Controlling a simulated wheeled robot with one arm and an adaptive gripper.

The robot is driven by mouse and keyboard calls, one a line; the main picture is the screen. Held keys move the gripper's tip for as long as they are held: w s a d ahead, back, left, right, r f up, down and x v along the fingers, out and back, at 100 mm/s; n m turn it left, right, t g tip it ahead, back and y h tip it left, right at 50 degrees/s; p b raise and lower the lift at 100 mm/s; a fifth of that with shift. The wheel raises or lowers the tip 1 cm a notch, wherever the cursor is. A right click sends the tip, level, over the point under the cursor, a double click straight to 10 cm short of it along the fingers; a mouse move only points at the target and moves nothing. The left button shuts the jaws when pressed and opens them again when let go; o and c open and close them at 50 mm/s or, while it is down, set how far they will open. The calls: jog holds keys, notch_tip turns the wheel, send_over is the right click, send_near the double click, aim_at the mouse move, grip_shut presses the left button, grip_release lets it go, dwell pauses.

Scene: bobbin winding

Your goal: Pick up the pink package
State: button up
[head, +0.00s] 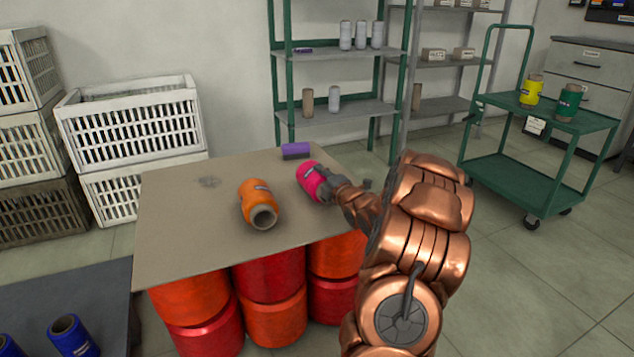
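The pink package (309,177) is a pink bobbin with a dark label, near the right edge of the tan board tabletop in the head view. It appears tilted or on its side. My gripper (324,184) is at its right end, with dark fingers touching or very close to it. My copper-coloured arm reaches in from the lower right and hides part of the fingers. I cannot tell whether the fingers are closed on the bobbin, or whether it rests on the board or is just above it.
An orange bobbin (254,203) lies left of the pink one, and a purple one (295,150) lies behind it. Large red and orange spools (272,275) support the board (180,235). White crates (130,120) stand left, a green cart (525,180) right.

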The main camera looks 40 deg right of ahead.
grip_shut()
jog(key=shift+r, duration=0.1)
jog(key=shift+r, duration=0.35)
notch_tip(320, 180, up, 3)
jog(key=shift+f+p, duration=0.1)
jog(key=shift+p, duration=0.9)
jog(key=shift+s+d+r, duration=0.15)
jog(key=shift+s+r, duration=0.05)
jog(key=shift+s, duration=0.4)
jog(key=s+d+r+p, duration=0.1)
jog(key=s+d+p, duration=0.1)
jog(key=s, duration=1.2)
jog(key=shift+s+d+p, duration=0.2)
jog(key=shift+s+p, duration=0.1)
jog(key=shift+p, duration=0.6)
